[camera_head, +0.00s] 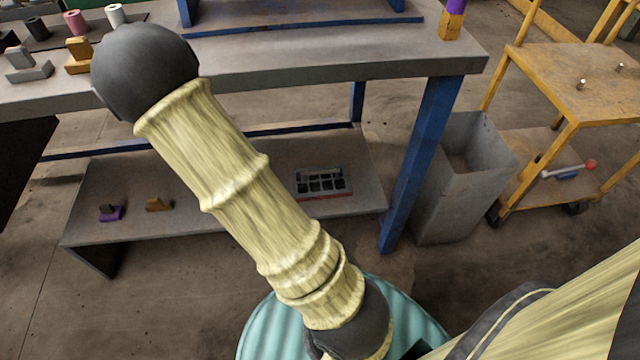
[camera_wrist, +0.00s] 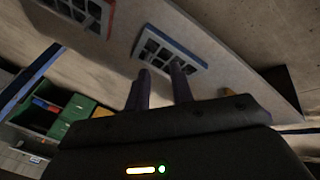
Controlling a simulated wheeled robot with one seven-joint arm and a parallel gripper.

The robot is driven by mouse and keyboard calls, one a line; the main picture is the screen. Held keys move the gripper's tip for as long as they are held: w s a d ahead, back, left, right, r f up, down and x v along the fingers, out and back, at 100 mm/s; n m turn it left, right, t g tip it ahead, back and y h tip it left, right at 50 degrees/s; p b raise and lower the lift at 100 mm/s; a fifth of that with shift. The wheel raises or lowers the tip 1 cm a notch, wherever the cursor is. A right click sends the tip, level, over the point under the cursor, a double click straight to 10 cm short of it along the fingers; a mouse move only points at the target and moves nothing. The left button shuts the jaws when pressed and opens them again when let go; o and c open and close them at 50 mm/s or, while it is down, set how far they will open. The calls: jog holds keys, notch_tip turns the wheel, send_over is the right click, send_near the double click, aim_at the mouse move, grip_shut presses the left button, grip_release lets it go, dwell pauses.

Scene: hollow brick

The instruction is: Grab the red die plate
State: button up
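The red die plate (camera_head: 322,182) lies on the lower shelf under the workbench in the head view. It is a dark grid of square holes with a red edge. In the wrist view, a gridded plate with a red edge (camera_wrist: 84,12) is cut off at the upper left. A second gridded plate with a pale blue edge (camera_wrist: 168,48) lies just beyond my gripper (camera_wrist: 160,69). My gripper's two dark fingers are apart with nothing visible between them. I cannot tell whether they touch the blue-edged plate. My gripper is hidden in the head view.
The lower shelf (camera_head: 240,215) also holds a purple part (camera_head: 111,213) and an orange part (camera_head: 158,204). A blue table leg (camera_head: 420,165) stands right of the red plate, beside a grey bin (camera_head: 457,190). A yellow cart (camera_head: 570,90) is further right. My arm crosses the shelf's middle.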

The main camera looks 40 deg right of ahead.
jog(key=s+d+f+n+g+h, duration=0.1)
jog(key=d+f+n+h, duration=0.3)
jog(key=d+h, duration=0.5)
jog(key=shift+s+d+f+g+h, duration=0.4)
jog(key=shift+d+f+g, duration=0.15)
jog(key=shift+g, duration=0.05)
jog(key=b, duration=0.7)
send_near(315, 173)
jog(key=x, duration=0.4)
jog(key=shift+d+f, duration=0.3)
jog(key=shift+d+f+b, duration=0.1)
jog(key=shift+d+b, duration=0.25)
jog(key=shift+b, duration=0.05)
jog(key=shift+d, duration=0.25)
